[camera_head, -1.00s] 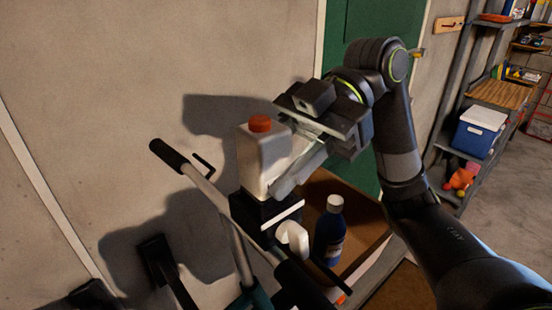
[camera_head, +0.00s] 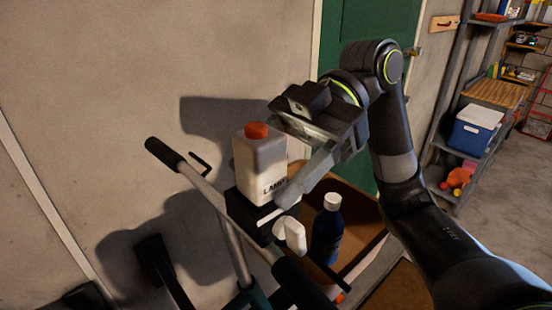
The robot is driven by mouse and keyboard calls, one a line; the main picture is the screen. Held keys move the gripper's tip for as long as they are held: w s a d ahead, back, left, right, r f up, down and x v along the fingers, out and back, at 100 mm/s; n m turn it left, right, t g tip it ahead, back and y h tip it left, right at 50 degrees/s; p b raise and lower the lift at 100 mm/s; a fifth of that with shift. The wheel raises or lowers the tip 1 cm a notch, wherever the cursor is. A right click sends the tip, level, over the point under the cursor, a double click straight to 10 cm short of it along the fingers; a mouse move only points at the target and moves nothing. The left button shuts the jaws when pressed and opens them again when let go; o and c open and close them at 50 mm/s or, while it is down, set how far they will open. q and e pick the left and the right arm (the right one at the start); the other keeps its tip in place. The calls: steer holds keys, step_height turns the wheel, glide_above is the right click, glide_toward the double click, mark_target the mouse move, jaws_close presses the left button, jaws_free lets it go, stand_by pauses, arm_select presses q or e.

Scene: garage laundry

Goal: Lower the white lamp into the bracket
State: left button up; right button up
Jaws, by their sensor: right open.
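The white lamp (camera_head: 258,165) is a bottle-shaped body with an orange cap and dark lettering, of which "LAMP" can be read. It stands upright in the black bracket (camera_head: 248,205) on the grey bar. The bracket surrounds or hides its foot; I cannot see how deep it sits. My right gripper (camera_head: 288,158) is open at the lamp's right side. One finger is near the cap's height, and the other reaches down in front of the lamp's lower right edge. Any contact is unclear. My left gripper is not in view.
The bar has black grips (camera_head: 166,153). A shelf with a blue cooler (camera_head: 476,131) is at right.

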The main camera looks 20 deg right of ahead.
steer(key=shift+d, duration=0.1)
steer(key=shift+w+d+r, duration=0.1)
steer(key=shift+w+d, duration=0.1)
steer(key=shift+d, duration=0.05)
steer(key=b+v, duration=0.4)
steer(key=v, duration=1.2)
steer(key=shift+d+r+b, duration=0.2)
steer(key=shift+d+b, duration=0.1)
steer(key=shift+b, duration=0.1)
